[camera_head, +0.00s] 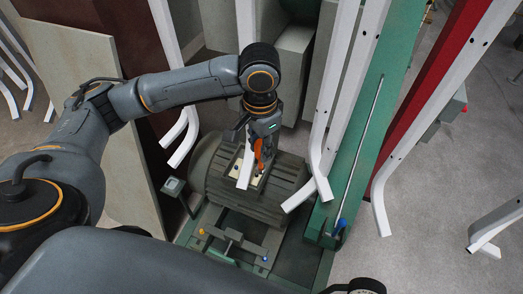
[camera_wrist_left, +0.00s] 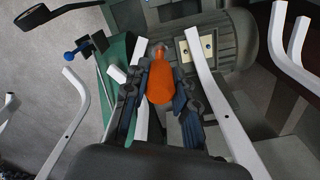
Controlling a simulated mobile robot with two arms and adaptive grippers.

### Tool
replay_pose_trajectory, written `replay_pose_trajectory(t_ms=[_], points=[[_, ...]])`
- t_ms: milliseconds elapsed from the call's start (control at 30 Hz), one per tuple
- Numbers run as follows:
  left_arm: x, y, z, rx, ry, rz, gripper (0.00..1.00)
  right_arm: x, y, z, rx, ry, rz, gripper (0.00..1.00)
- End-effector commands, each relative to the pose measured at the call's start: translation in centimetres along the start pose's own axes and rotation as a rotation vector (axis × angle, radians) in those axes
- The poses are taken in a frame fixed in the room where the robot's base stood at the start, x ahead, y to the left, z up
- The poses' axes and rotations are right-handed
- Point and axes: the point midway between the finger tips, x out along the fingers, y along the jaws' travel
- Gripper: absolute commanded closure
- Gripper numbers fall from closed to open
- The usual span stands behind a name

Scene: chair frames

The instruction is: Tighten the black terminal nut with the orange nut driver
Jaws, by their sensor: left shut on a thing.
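My left gripper (camera_head: 262,142) is shut on the orange nut driver (camera_head: 258,154), above the open terminal box of a dark ribbed motor (camera_head: 285,182). In the left wrist view, the gripper (camera_wrist_left: 158,98) has a finger on each side of the orange handle (camera_wrist_left: 160,80). The driver's tip points toward the motor's terminal area. A pale terminal plate (camera_wrist_left: 206,46) with small fittings shows to the right of the driver. I cannot make out the black terminal nut; it is too small or hidden by the driver. My right gripper is not in view.
White bent chair frames (camera_head: 338,90) hang close around the motor, one crossing in front of the terminal box. A green beam (camera_head: 362,120) with a blue-handled rod stands to the right. Open grey floor (camera_head: 425,190) lies at right.

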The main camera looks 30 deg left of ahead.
Motion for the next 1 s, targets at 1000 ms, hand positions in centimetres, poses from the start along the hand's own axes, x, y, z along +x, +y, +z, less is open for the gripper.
replay_pose_trajectory(t_ms=[1000], points=[[16.3,-10.2,-6.8,1.510,-0.001,0.003,1.00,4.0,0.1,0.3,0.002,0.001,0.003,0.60]])
